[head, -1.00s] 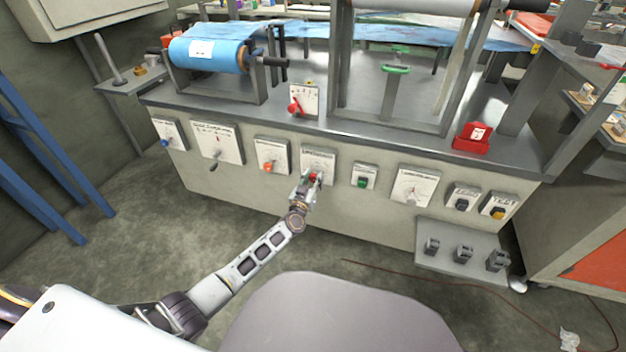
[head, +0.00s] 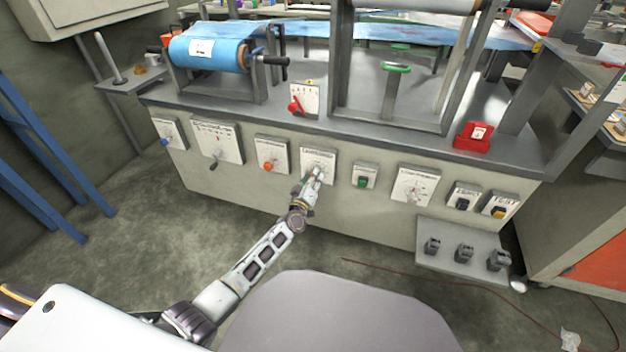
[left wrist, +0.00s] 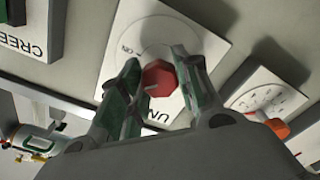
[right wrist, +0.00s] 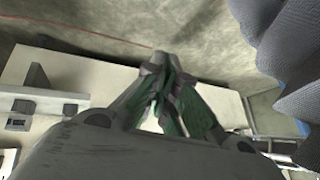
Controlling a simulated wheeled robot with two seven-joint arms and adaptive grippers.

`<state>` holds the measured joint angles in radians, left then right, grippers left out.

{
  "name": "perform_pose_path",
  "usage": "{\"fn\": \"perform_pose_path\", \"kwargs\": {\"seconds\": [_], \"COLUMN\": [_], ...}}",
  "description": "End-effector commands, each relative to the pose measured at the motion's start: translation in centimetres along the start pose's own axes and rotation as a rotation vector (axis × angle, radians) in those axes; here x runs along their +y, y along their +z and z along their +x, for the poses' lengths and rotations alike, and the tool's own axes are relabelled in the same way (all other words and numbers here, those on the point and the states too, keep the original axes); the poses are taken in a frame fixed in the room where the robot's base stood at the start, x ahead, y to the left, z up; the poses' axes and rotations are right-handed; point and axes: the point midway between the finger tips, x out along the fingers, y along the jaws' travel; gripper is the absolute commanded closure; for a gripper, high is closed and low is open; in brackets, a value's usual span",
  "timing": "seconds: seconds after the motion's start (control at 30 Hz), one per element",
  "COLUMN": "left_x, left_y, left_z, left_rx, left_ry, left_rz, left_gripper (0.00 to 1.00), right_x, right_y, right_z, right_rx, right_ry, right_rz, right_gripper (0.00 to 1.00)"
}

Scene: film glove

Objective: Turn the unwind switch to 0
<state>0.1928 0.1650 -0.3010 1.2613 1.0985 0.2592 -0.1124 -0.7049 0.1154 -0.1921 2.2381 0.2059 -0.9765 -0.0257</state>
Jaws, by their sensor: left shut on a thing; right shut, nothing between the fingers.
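The unwind switch's white plate (head: 318,154) is on the machine's front, near the middle of the panel row. In the left wrist view, the switch's red knob (left wrist: 160,76) sits on this plate (left wrist: 128,18), with "ON" and part of a word starting "UN" readable. My left gripper (head: 316,173) is at the switch, its fingers on both sides of the knob, shut on it. In the head view the gripper hides the knob. The zero mark is not readable. My right gripper (right wrist: 166,68) is shut and empty, in the right wrist view only.
An orange-knob panel (head: 272,155) is left of the switch and a green switch (head: 364,176) is right of it. A dial panel (head: 413,187) is further right. A grey pedal shelf (head: 462,268) juts out low at right.

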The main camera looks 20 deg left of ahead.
Motion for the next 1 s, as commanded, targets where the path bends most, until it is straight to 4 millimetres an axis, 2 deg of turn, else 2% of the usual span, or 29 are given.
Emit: {"fn": "perform_pose_path", "kwargs": {"seconds": [0.1,0.43,0.6,0.8,1.0], "left_x": [-0.2,-0.2,-0.2,-0.3,-0.3], "left_y": [0.0,0.1,0.1,0.1,0.0], "left_z": [0.0,0.0,0.0,0.0,0.0], "left_rx": [0.001,0.001,0.002,0.002,0.002], "left_ry": [-0.001,-0.001,0.000,-0.001,-0.001], "left_rz": [-0.086,-0.343,-0.484,-0.642,-0.758], "left_gripper": [0.91,0.91,0.91,0.91,0.91], "right_x": [0.1,0.2,0.4,0.4,0.3], "right_y": [0.7,0.5,1.4,2.2,2.2], "right_z": [0.6,1.6,2.7,3.2,3.4], "right_rx": [0.002,0.047,0.058,0.051,0.060], "right_ry": [-0.002,-0.012,-0.018,-0.024,-0.031], "right_rz": [0.005,0.014,0.027,0.028,0.028], "right_gripper": [1.00,1.00,1.00,1.00,1.00]}}
